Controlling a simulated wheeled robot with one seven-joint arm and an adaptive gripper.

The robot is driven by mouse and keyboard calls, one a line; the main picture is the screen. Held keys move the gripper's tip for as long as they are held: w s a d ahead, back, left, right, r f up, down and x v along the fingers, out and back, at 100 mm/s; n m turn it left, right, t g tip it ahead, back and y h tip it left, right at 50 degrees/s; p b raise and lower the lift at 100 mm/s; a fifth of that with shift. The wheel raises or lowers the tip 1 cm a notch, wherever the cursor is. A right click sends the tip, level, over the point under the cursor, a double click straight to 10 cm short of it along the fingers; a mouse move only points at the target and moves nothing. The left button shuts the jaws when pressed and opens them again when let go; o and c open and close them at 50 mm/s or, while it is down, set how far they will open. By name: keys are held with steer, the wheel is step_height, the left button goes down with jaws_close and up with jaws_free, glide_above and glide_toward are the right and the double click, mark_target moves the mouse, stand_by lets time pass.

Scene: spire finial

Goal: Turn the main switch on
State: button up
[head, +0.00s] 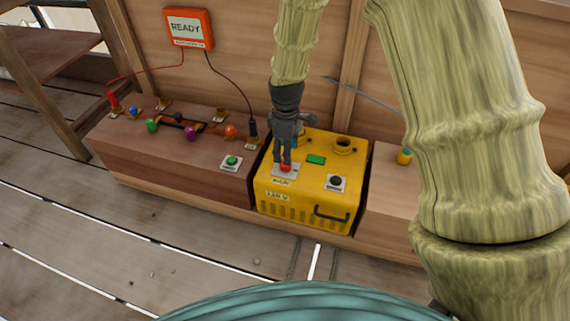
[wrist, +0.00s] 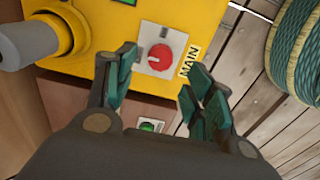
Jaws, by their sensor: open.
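The main switch is a red rotary knob (wrist: 160,57) on a pale square plate, with a "MAIN" label (wrist: 189,61) beside it in the wrist view. It sits on top of the yellow box (head: 305,205); in the head view the red knob (head: 286,168) shows just below my fingertips. A lighter mark on the knob points toward one side of the plate. My gripper (wrist: 160,85) is open, with its two dark fingers apart on either side of the knob. It holds nothing. I cannot tell whether the fingers touch the knob.
The yellow box also has a green panel (head: 316,160), a black knob (head: 336,181) and a round socket (head: 343,145). A brown bench (head: 130,165) with colored knobs and a green button (head: 232,161) stands left. A "READY" sign (head: 188,28) hangs on the wall.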

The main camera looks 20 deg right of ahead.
steer(key=shift+f+b, duration=1)
steer(key=shift+f, duration=1.7)
steer(key=shift+r, duration=0.1)
steer(key=c, duration=1)
